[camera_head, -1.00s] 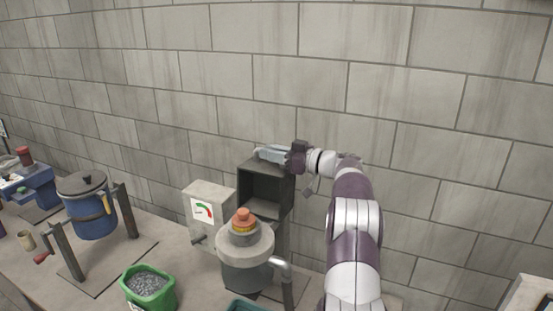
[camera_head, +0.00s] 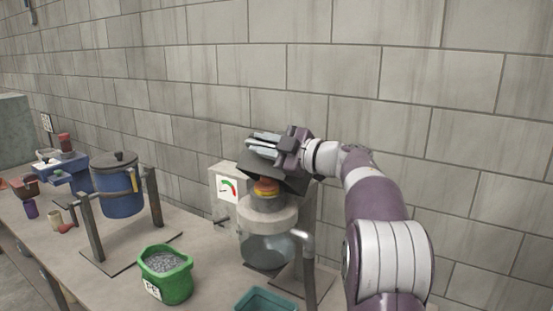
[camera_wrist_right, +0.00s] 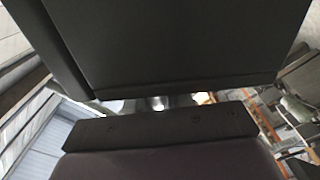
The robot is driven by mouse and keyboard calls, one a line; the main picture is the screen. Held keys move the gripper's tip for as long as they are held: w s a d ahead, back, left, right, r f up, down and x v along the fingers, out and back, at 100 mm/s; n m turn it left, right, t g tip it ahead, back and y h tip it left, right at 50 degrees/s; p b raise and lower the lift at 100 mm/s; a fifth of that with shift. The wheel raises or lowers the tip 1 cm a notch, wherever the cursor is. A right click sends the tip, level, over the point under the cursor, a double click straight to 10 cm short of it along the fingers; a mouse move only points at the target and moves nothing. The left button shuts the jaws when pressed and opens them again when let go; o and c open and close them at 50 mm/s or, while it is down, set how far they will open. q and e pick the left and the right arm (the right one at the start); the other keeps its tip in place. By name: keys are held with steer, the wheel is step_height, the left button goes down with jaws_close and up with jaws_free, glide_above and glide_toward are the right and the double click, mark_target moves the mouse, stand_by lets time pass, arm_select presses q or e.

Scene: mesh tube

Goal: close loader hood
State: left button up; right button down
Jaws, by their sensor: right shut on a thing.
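The dark loader hood (camera_head: 257,164) is tilted forward over the loader in the head view. Its lower edge hangs close to the orange and yellow top piece (camera_head: 266,188). Below that are the loader's grey collar (camera_head: 268,217) and clear vessel (camera_head: 264,250). My right gripper (camera_head: 262,146) is at the hood's upper side, shut on the hood; its fingers partly cover the hood, and the exact contact is hard to see. In the right wrist view the dark hood panel (camera_wrist_right: 180,45) fills the upper part, close to the camera. My left gripper is not in view.
A grey gauge box (camera_head: 228,195) stands left of the loader. A blue lidded drum (camera_head: 118,190) in a frame stands further left. The block wall is close behind.

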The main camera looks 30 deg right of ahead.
steer(key=s+a+f+n+b, duration=0.3)
steer(key=a+f+n+b, duration=0.4)
steer(key=b, duration=0.8)
steer(key=shift+s+f+n+b, duration=0.35)
steer(key=shift+f+n, duration=0.35)
steer(key=shift+f, duration=1.1)
steer(key=c, duration=1.1)
jaws_free()
steer(key=shift+w+a+f, duration=0.1)
steer(key=b+v, duration=0.1)
steer(key=v, duration=1.1)
steer(key=shift+s, duration=0.25)
